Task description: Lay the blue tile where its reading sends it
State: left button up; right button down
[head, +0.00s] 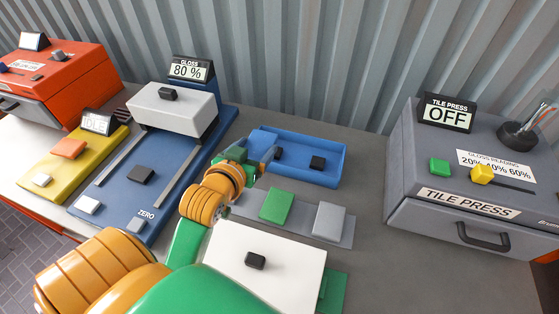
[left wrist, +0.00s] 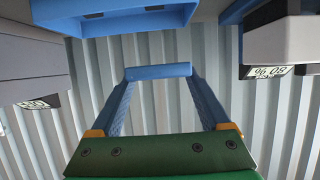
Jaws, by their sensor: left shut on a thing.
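My left gripper (head: 250,158) is over the table between the gloss meter and the blue tray. In the left wrist view its two blue fingers are shut on the blue tile (left wrist: 158,72), seen edge-on between the fingertips. In the head view the tile is hard to tell from the fingers. The gloss meter (head: 215,125) has a display (head: 190,69) reading 80 %. The tile press (head: 450,170) at the right has a display reading OFF (head: 446,115), and a yellow slider (head: 481,174) by a scale of 20%, 40%, 60%. My right gripper is not in view.
A blue tray (head: 335,150) holds dark blocks. A grey strip (head: 305,222) bears a green tile (head: 277,206) and a grey tile (head: 329,221). A white lid (head: 290,265) with a black knob lies in front. A yellow unit (head: 70,165) and a red box (head: 65,80) stand left.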

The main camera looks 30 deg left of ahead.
aim_at(262, 143)
pick_arm(q)
jog(key=x, duration=0.4)
jog(key=shift+w+f+p, duration=0.1)
jog(key=shift+f+p, duration=0.15)
jog(key=shift+p, duration=0.1)
jog(key=w+f, duration=0.5)
jog(key=shift+w+a+f+b, duration=0.15)
jog(key=shift+w+a+b, duration=0.05)
jog(key=shift+a+b, duration=0.15)
jog(key=shift+w+a+f, duration=0.15)
jog(key=shift+f, duration=0.15)
jog(key=shift+w+f, duration=0.2)
jog(key=shift+f, duration=1.5)
jog(key=o, duration=1.4)
jog(key=shift+s+f, duration=0.1)
jog(key=shift+r, duration=0.25)
jog(key=p+v, duration=0.1)
jog(key=v, duration=1.1)
